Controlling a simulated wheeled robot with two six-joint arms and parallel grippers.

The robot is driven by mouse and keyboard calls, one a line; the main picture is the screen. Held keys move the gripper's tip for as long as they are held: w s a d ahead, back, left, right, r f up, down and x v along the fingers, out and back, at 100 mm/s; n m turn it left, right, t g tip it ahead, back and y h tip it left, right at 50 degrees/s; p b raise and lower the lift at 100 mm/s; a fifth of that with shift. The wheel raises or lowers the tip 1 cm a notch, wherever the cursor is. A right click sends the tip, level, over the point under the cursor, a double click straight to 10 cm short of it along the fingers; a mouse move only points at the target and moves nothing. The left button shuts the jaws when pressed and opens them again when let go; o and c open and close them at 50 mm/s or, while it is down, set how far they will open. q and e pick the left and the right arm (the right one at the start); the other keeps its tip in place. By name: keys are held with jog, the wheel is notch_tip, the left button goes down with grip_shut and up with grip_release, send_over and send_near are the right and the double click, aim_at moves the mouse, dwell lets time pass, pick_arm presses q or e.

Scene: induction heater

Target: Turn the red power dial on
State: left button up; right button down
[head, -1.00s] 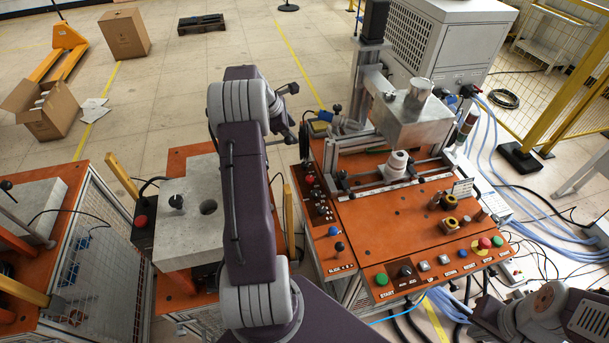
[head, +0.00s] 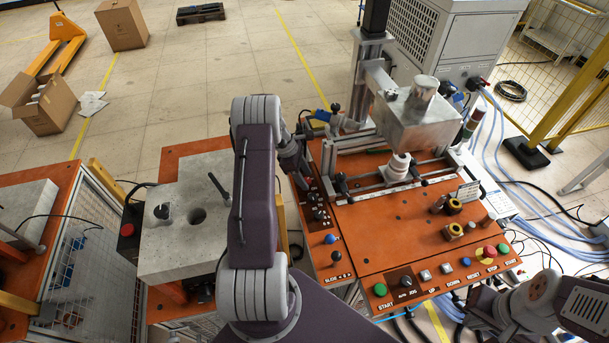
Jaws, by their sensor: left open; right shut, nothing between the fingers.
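The induction heater's orange control panel (head: 385,240) stands right of centre. My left arm reaches up from the bottom and bends over to the panel's left strip. My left gripper (head: 301,176) is open at the upper part of that strip. It covers the spot where the red power dial showed earlier, so the dial is hidden now. I cannot tell whether the fingers touch it. My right gripper (head: 478,304) is shut and empty at the lower right, below the panel's front edge, dark and partly hidden.
Small dark switches (head: 319,215), a blue knob (head: 330,239) and a black knob (head: 336,256) sit lower on the strip. A green start button (head: 379,290) and a red emergency button (head: 490,251) line the front. A metal block (head: 418,122) overhangs the back.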

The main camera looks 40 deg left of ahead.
pick_arm(q)
jog(key=shift+s+d+r, duration=0.1)
jog(key=shift+s+r, duration=0.05)
jog(key=shift+s, duration=0.1)
jog(key=shift+w, duration=0.15)
grip_shut()
jog(key=shift+m, duration=0.4)
jog(key=m, duration=0.1)
jog(key=m+g, duration=0.1)
jog(key=shift+w+f+m+b, duration=0.1)
jog(key=shift+f+m+b, duration=0.1)
jog(key=shift+m+b, duration=0.15)
jog(key=shift+w+m+g+b, duration=0.15)
jog(key=shift+m+g+b, duration=0.55)
jog(key=shift+m, duration=1.15)
jog(key=shift+r+m+g+h, duration=0.1)
jog(key=shift+m+g+h, duration=0.2)
